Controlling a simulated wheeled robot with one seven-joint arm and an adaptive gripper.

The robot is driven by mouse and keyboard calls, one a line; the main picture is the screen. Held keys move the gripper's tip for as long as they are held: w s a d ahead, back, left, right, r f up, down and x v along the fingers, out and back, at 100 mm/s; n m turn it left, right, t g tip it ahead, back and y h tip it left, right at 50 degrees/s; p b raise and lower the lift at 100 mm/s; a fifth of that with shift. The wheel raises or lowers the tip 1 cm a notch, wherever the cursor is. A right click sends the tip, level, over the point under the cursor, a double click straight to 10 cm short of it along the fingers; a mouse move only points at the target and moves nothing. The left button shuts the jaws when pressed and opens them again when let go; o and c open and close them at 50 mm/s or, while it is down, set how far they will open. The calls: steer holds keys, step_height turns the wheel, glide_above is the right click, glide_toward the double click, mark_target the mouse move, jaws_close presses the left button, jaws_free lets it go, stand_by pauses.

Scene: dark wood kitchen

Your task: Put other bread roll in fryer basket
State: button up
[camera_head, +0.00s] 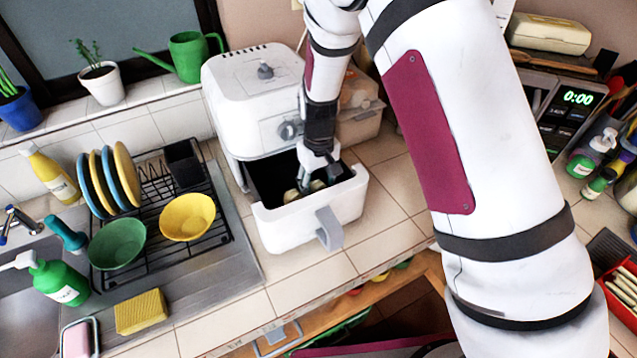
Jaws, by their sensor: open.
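The white air fryer (258,92) stands on the tiled counter with its basket drawer (296,228) pulled out toward me, handle at the front. My gripper (314,181) points down inside the dark basket, and its fingers are open. A pale tan, roll-like item (291,196) shows in the basket just left of my fingertips; my gripper hides part of it. I cannot tell whether a second roll lies under or between the fingers. No other bread roll shows clearly outside the basket.
A dish rack with plates (118,178), a green bowl (117,243) and a yellow bowl (187,217) stands left of the fryer. A tan container (360,107) is behind my arm. Counter tiles right of the basket are clear. An open drawer (282,338) lies below the counter edge.

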step_height(320, 180, up, 12)
steer(key=b, duration=0.2)
step_height(320, 180, up, 8)
steer(key=m+t, duration=0.1)
glide_above(318, 186)
steer(key=s+d, duration=0.3)
steer(key=d, duration=0.1)
steer(key=s+d+r+m+t, duration=0.1)
steer(key=s+d+r, duration=0.4)
steer(key=s, duration=0.5)
steer(key=s+d+r+m+t, duration=0.2)
steer(key=s+d+r, duration=0.3)
steer(key=s, duration=0.5)
steer(key=shift+s+d+r+m+t, duration=0.25)
steer(key=shift+s+r+m+t, duration=0.1)
steer(key=shift+r+t, duration=0.55)
